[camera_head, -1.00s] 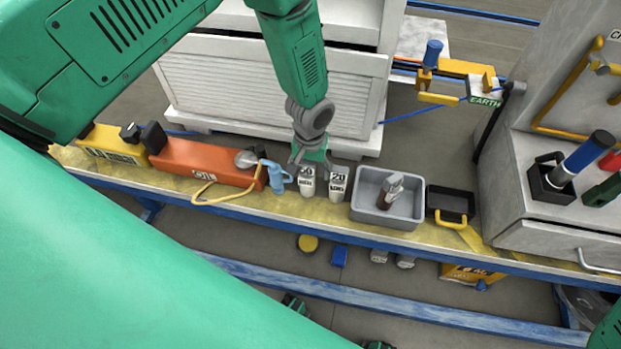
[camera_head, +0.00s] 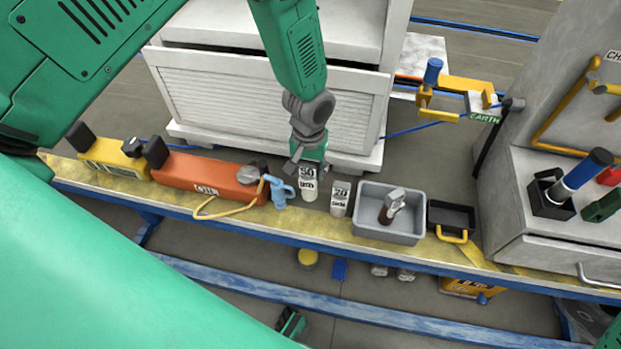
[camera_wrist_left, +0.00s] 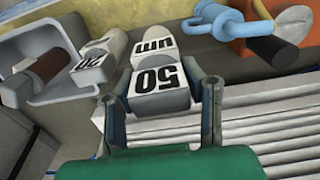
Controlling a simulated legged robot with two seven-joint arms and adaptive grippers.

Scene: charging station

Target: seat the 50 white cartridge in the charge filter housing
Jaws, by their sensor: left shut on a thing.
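The 50 white cartridge (camera_head: 309,187) is upright under my left gripper (camera_head: 308,165), which is shut on it. Its base appears raised a little above the yellow bench top. In the left wrist view the cartridge (camera_wrist_left: 158,85) sits between the two fingers of my left gripper (camera_wrist_left: 160,100), its 50 label facing the camera. A white 20 cartridge (camera_head: 340,199) stands just to its right, apart from it. A partial CH sign (camera_head: 611,57) shows at the right edge; I cannot clearly make out the charge filter housing. My right gripper is not visible.
A grey bin (camera_head: 361,226) holding a brown and grey cartridge (camera_head: 391,205) stands right of the 20 cartridge. A black tray (camera_head: 452,215) is beyond it. A light-blue piece (camera_head: 281,191) and orange OIL unit (camera_head: 195,180) are close on the left. A white louvred cabinet (camera_head: 270,105) stands behind.

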